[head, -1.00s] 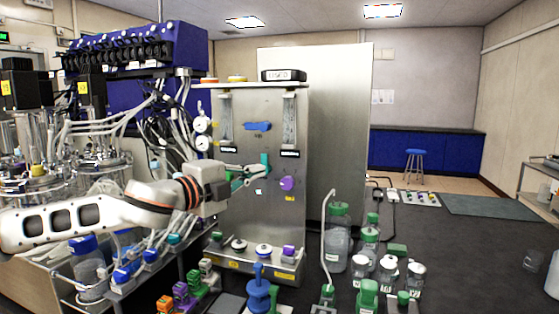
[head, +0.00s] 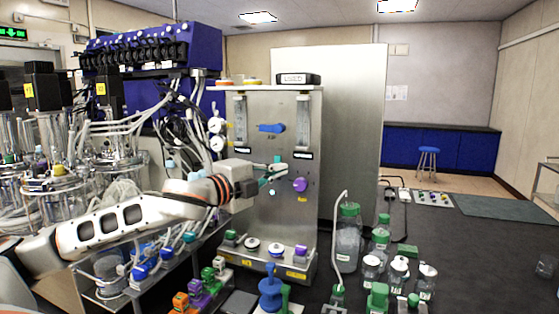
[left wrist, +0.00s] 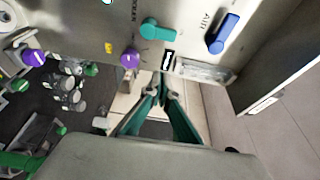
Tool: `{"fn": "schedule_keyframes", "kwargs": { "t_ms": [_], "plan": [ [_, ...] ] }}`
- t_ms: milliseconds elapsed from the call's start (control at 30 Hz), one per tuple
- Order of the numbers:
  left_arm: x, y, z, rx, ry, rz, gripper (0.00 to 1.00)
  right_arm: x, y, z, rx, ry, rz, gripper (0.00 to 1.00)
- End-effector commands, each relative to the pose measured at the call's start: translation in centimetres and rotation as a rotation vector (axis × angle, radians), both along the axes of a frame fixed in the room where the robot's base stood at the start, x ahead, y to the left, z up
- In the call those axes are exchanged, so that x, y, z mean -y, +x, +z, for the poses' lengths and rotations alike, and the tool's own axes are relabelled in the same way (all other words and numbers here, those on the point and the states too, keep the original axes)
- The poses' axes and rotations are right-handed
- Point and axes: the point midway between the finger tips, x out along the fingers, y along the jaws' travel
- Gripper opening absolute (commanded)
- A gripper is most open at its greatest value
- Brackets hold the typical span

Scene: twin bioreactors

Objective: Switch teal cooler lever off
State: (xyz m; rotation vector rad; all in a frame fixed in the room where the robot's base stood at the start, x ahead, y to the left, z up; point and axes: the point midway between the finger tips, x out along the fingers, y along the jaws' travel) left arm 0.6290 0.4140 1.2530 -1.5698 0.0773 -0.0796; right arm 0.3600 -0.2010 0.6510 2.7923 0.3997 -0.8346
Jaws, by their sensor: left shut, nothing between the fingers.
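The teal cooler lever (head: 277,160) is on the front of the metal panel (head: 255,215), below the blue air lever (head: 271,128). The teal lever (left wrist: 160,32) stands upright, at right angles to the blue lever (left wrist: 222,35), which lies level. My left gripper (head: 284,168) is in front of the panel, its fingertips close to the teal lever and partly covering its lower end. In the left wrist view, its teal fingers (left wrist: 164,82) are together and empty, with the lever beyond the tips. I cannot tell whether they touch it. My right gripper is not in view.
A purple knob (head: 300,185) sits right of the teal lever, near my fingertips. Bottles with green caps (head: 348,240) stand on the dark bench at right. Bioreactor vessels (head: 55,190) and tubing are at left. A blue-handled object (head: 270,290) stands in front of the panel.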

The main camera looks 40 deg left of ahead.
Motion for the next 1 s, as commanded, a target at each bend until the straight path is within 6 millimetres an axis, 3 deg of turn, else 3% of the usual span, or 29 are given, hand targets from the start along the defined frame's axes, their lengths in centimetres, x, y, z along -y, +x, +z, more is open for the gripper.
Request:
{"fn": "schedule_keyframes", "kwargs": {
  "t_ms": [133, 533, 733, 1000],
  "plan": [
    [0.4, 1.9, 0.3, 0.002, -0.004, -0.003, 0.0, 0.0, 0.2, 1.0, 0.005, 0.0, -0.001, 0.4],
    [0.9, 7.0, 0.1, 0.0, -0.002, -0.003, 0.0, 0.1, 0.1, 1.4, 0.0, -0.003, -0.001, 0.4],
    [-1.6, 6.2, -0.2, -0.005, 0.002, 0.001, 0.0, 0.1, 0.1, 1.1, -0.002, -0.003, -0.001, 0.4],
    [-3.1, 5.8, -0.2, -0.003, 0.001, -0.001, 0.0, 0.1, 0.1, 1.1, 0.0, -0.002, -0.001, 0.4]
  ]
}}
